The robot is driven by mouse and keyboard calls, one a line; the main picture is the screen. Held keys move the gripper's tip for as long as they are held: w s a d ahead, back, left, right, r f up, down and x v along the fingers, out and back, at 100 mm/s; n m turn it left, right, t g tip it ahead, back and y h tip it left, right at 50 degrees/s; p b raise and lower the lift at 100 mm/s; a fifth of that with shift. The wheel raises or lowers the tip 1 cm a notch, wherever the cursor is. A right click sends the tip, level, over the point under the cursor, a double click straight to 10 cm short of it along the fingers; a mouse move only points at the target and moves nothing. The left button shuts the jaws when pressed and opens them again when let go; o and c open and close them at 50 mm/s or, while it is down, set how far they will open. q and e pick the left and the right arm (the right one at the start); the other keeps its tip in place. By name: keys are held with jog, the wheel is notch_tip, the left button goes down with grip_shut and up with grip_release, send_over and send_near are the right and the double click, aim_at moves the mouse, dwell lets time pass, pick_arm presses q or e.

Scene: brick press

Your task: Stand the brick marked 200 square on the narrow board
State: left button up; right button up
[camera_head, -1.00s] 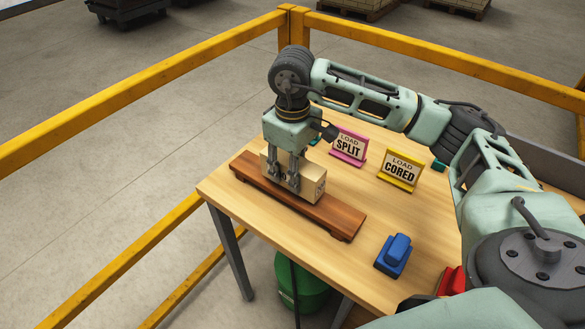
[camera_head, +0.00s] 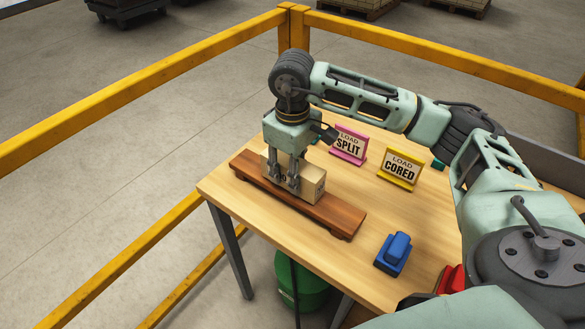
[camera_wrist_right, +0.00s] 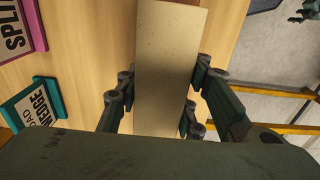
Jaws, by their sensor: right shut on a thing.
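A pale, box-shaped brick (camera_head: 313,186) is in my right gripper (camera_head: 286,183), over the middle of the narrow brown board (camera_head: 330,215). The fingers hide most of the marking on its near face; only a dark figure like a 0 shows. My right gripper is shut on the brick and points down. In the right wrist view the brick (camera_wrist_right: 168,50) lies between the finger pairs. The brick appears lined up along the board, at or very near its top; I cannot tell whether it touches. My left gripper is not in view.
On the table (camera_head: 365,225) stand a pink SPLIT sign (camera_head: 348,146) and a yellow CORED sign (camera_head: 400,171) behind the board. A blue block-like object (camera_head: 393,253) is at the right. Yellow rails surround the place.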

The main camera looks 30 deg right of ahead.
jog(key=shift+f, duration=0.25)
jog(key=o, duration=1.2)
jog(key=shift+c, duration=0.2)
